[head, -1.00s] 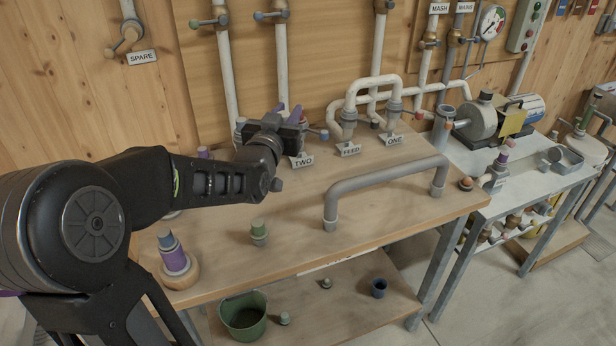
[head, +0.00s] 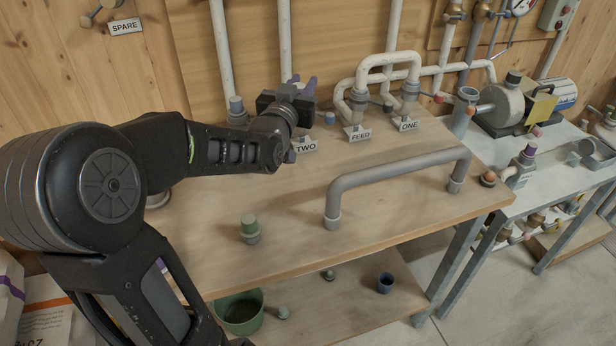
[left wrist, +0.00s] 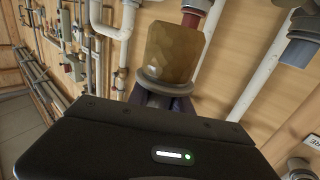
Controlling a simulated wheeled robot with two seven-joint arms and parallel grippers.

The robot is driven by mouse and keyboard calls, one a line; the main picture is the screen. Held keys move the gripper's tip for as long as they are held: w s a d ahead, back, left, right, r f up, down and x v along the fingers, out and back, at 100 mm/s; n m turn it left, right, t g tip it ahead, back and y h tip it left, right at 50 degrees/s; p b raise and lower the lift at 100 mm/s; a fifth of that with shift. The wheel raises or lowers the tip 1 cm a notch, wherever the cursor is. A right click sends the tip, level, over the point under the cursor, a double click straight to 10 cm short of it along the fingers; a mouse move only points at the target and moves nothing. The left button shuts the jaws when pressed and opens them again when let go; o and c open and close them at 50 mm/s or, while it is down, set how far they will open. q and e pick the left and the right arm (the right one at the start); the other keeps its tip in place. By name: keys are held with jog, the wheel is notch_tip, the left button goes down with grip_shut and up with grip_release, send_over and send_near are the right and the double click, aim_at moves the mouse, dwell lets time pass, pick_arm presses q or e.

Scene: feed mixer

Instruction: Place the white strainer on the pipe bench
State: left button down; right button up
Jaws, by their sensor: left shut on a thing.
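The pipe bench (head: 280,240) is a wooden table with a grey bent pipe (head: 395,178) and upright stubs on it. My left gripper (head: 301,86) is over its back part, near the TWO label (head: 306,146). In the left wrist view its purple fingers are shut on a tan, faceted, basket-like piece (left wrist: 174,50) with a grey collar. The fingers partly hide the piece below the collar. I see no clearly white strainer, and cannot tell whether this piece is it. My right gripper is not in view.
A green-topped fitting (head: 249,229) stands on the bench front. The FEED (head: 360,134) and ONE (head: 408,125) pipes rise at the back. A pump (head: 502,105) stands on the right-hand table.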

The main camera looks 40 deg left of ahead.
pick_arm(q)
notch_tip(320, 180, down, 6)
jog(key=b, duration=0.4)
jog(key=shift+w+b, duration=0.1)
jog(key=shift+b, duration=0.3)
notch_tip(320, 180, down, 6)
jog(key=shift+f, duration=0.1)
notch_tip(320, 180, down, 4)
jog(key=shift+r, duration=0.1)
dwell(0.4)
